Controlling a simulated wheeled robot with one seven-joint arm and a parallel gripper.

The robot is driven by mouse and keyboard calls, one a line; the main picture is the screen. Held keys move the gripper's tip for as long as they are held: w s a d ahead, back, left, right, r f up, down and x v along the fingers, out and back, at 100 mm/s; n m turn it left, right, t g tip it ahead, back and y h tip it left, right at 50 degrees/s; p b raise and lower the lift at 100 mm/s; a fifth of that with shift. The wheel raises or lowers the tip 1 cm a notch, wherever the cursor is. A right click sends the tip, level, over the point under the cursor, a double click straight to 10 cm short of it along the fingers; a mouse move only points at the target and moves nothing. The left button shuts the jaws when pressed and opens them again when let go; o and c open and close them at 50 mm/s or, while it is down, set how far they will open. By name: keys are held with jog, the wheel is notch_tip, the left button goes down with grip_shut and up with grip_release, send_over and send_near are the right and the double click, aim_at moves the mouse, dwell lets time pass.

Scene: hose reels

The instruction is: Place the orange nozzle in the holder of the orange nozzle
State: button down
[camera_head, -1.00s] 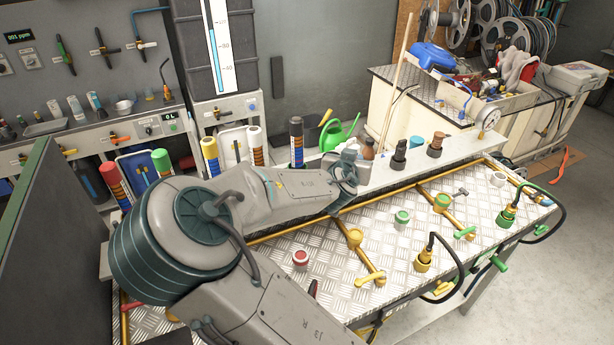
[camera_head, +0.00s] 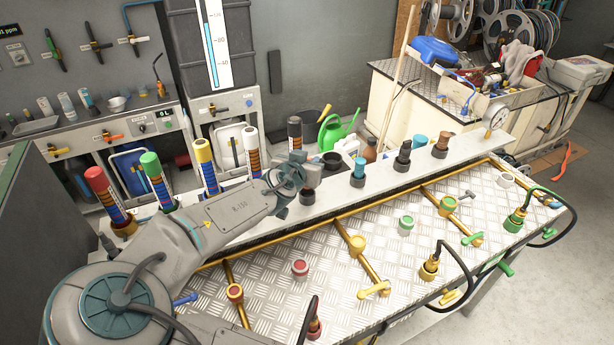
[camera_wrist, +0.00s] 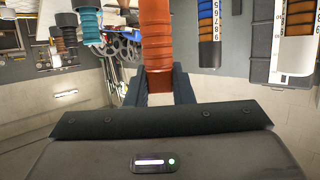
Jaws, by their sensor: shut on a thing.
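The orange nozzle (camera_wrist: 157,45), a ribbed orange cylinder, is between the two fingers of my gripper (camera_wrist: 158,90) in the wrist view. The fingers are shut on it near one end. In the head view my gripper (camera_head: 298,180) is over the long grey rack, between the black-topped nozzle and the blue nozzle; the orange nozzle is hidden there. A dark, empty-looking holder (camera_head: 335,197) stands on the rack just right of and below my gripper. I cannot tell whether it is the orange one's holder.
Red (camera_head: 104,192), green (camera_head: 156,178), yellow (camera_head: 206,165) and white (camera_head: 252,150) nozzles stand left along the rack. Blue (camera_head: 358,170), black (camera_head: 402,158) and brown (camera_head: 440,146) ones stand right. The diamond-plate bench (camera_head: 330,240) in front carries yellow pipes and valves.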

jog(key=shift+f+b, duration=1.4)
jog(key=shift+f, duration=0.65)
jog(key=shift+f, duration=0.15)
jog(key=c, duration=1.3)
grip_release()
jog(key=shift+o, duration=0.2)
jog(key=shift+r, duration=0.25)
jog(key=p+v, duration=0.4)
jog(key=v, duration=0.8)
